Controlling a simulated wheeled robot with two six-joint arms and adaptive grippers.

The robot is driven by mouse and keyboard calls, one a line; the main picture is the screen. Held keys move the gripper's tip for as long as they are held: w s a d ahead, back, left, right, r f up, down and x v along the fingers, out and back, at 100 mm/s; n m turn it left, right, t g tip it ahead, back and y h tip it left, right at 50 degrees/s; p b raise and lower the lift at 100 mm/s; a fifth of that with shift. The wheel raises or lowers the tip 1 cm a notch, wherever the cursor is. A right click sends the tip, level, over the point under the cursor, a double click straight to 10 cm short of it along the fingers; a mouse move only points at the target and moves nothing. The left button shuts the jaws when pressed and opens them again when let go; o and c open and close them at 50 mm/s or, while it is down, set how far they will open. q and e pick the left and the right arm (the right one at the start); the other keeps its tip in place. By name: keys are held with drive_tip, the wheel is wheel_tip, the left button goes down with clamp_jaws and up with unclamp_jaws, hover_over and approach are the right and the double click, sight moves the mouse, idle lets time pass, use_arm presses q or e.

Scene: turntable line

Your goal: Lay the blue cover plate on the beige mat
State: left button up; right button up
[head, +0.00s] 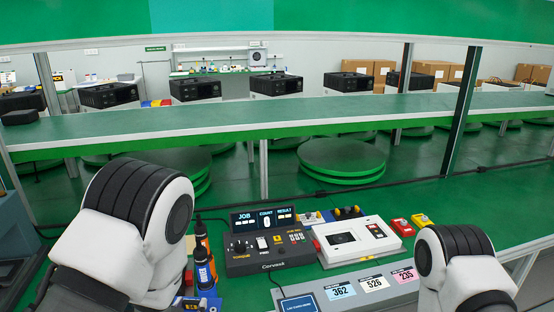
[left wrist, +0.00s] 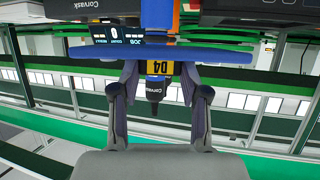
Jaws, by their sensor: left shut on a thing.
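In the left wrist view my left gripper (left wrist: 160,70) is shut on the blue cover plate (left wrist: 225,54), a wide flat slab seen nearly edge-on across its fingertips. In the head view my left arm hides most of this gripper. A bit of blue shows low beside that arm, but I cannot tell whether it is the plate. A small beige patch (head: 191,241) shows behind the drivers, right of my left arm. It may be the beige mat; most of it is hidden. My right gripper is not in view; only the right arm shows.
A dark control console (head: 268,252), a white device (head: 355,240) and a grey strip with number cards (head: 343,291) fill the bench to the right. A long green-topped shelf (head: 300,110) crosses behind.

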use_arm(q)
drive_tip(key=s+f, duration=0.4)
drive_tip(key=shift+f, duration=0.3)
drive_tip(key=shift+a, duration=0.15)
